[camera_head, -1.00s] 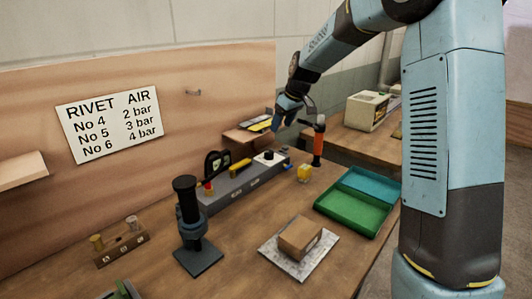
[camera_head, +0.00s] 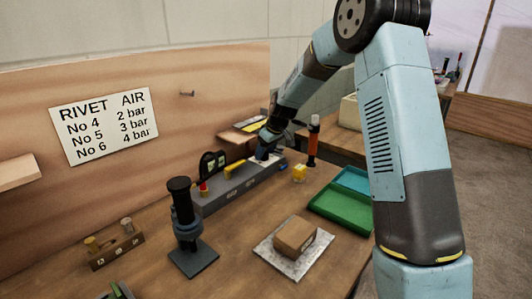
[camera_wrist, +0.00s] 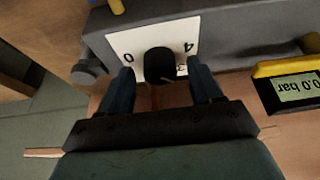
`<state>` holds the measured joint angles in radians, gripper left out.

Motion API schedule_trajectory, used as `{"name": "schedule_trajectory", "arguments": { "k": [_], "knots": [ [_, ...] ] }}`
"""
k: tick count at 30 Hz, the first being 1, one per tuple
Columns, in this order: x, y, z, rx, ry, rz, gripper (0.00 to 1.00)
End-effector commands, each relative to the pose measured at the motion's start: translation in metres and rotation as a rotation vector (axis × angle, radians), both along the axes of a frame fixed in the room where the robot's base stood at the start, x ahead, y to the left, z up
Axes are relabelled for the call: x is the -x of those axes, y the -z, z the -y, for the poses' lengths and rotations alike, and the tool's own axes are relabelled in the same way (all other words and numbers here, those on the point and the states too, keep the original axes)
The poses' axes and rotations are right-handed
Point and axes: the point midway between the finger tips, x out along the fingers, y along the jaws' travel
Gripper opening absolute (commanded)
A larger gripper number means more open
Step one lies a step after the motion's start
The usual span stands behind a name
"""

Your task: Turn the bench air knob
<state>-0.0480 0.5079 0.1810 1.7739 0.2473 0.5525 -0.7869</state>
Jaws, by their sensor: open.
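The air knob (camera_wrist: 160,66) is a round black knob on a white dial plate (camera_wrist: 128,44) marked 0, 3 and 4, seen upside down in the wrist view. The plate sits on the grey bench air unit (camera_head: 226,192). My gripper (camera_wrist: 161,73) is open, with one dark finger on each side of the knob and a visible gap on both sides. In the head view my gripper (camera_head: 267,146) is down at the far end of the unit and hides the knob. A display (camera_wrist: 299,89) beside the knob reads 0.0 bar.
A dark stand (camera_head: 186,215) and a brown box (camera_head: 295,236) are nearer. A sign (camera_head: 105,126) lists rivet air pressures.

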Motion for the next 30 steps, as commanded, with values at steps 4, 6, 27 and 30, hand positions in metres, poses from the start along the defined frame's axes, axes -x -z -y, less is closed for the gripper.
{"name": "schedule_trajectory", "arguments": {
  "k": [4,6,27,30],
  "knots": [
    [-0.0019,0.0057,-0.0015,0.000,0.000,0.000,0.65],
    [-0.0021,0.0066,-0.0017,0.001,0.000,0.001,0.65],
    [-0.0021,0.0064,-0.0018,0.000,0.001,0.000,0.18],
    [-0.0022,0.0064,-0.0018,0.000,0.001,0.001,0.09]
  ]
}}
